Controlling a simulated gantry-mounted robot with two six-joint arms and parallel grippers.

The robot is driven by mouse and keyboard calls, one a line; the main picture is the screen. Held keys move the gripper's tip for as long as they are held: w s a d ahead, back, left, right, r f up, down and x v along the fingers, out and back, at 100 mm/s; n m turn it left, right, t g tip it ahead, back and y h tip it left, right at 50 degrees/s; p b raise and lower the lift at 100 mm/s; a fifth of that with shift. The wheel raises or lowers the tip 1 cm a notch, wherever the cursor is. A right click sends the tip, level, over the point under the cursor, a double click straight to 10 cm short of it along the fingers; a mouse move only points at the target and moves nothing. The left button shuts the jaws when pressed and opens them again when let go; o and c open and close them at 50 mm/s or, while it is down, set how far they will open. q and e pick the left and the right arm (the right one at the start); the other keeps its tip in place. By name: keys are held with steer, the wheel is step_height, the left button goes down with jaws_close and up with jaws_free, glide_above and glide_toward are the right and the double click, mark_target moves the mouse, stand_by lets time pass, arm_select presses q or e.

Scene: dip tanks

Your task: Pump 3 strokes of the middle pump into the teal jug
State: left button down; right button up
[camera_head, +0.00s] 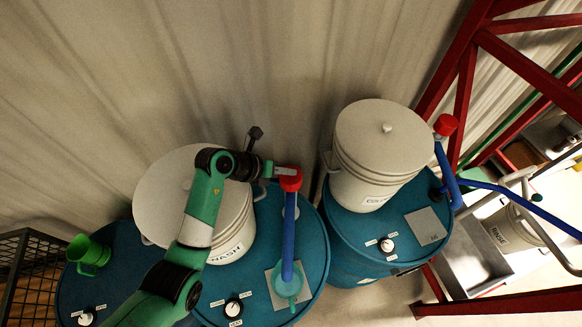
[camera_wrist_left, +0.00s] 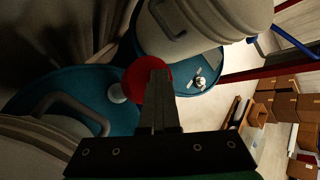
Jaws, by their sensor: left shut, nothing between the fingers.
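The middle pump has a red head (camera_head: 290,182) and a long blue spout (camera_head: 289,235) that runs down toward the front of the drum. The teal jug (camera_head: 288,287) stands on a grey square plate (camera_head: 272,282) under the spout's end. My left gripper (camera_head: 284,171) is shut and empty, with its fingertips at the top of the red head. In the left wrist view the closed fingers (camera_wrist_left: 160,85) overlap the red head (camera_wrist_left: 133,82); whether they touch it I cannot tell. My right gripper is not in view.
A white WASH bucket (camera_head: 236,222) stands close beside the pump, partly behind my left arm. A green jug (camera_head: 88,254) stands on the left drum. Another red-headed pump (camera_head: 446,124) and a white bucket (camera_head: 372,165) are on the right drum. A red frame (camera_head: 465,85) rises at the right.

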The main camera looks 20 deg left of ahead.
mark_target(287, 178)
arm_select(q)
steer(key=shift+r+p, duration=0.35)
steer(key=shift+p, duration=0.2)
steer(key=shift+r, duration=3.05)
steer(key=shift+s, duration=0.1)
